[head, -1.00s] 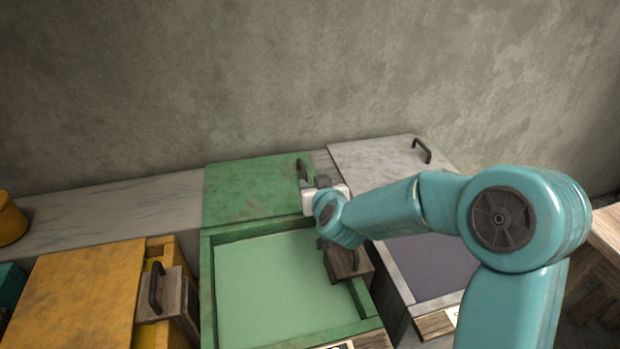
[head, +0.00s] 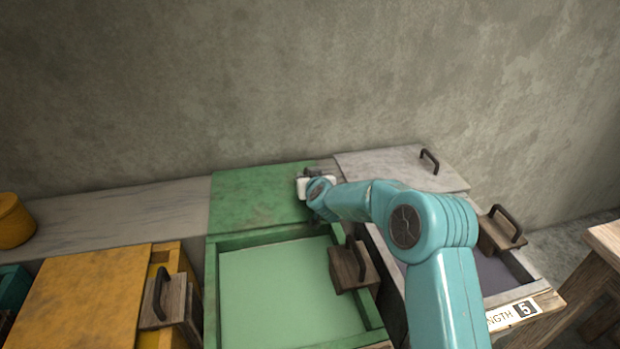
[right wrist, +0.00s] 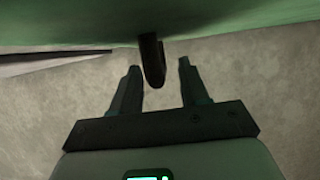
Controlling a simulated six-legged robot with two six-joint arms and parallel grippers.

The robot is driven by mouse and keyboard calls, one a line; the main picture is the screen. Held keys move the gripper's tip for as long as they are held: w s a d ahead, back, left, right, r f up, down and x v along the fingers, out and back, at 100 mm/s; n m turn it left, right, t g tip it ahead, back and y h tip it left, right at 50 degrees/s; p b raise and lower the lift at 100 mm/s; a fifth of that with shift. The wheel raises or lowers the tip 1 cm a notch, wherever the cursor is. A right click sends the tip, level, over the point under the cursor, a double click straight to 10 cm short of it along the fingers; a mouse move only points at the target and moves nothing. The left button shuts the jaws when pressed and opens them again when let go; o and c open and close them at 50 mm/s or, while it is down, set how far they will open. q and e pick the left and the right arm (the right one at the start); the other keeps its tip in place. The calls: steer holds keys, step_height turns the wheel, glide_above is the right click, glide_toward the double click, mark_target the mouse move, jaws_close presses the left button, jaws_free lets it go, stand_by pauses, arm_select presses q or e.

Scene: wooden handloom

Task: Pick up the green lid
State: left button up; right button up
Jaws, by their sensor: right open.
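The green lid (head: 258,196) lies flat on the back ledge, behind the open green vat (head: 212,290). My right gripper (head: 312,174) is at the lid's right edge, where its handle is hidden behind the gripper in the head view. In the right wrist view, the green lid (right wrist: 200,22) spans the top and its dark handle (right wrist: 151,62) sticks out toward the gripper. The fingers of my right gripper (right wrist: 158,80) are open, one on each side of the handle's end, with gaps visible. My left gripper is not in view.
A yellow lid (head: 85,290) covers the vat at left. A pale grey lid (head: 390,168) with a dark handle lies at back right. A wooden block with a handle (head: 352,268) sits on the green vat's right side. A concrete wall (head: 300,80) stands behind.

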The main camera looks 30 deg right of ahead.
jaws_close()
steer(key=shift+d, duration=0.1)
steer(key=shift+s+d, duration=0.1)
steer(key=shift+s, duration=0.05)
steer(key=shift+s+d, duration=0.2)
steer(key=shift+s, duration=0.3)
steer(key=shift+o, duration=0.4)
jaws_free()
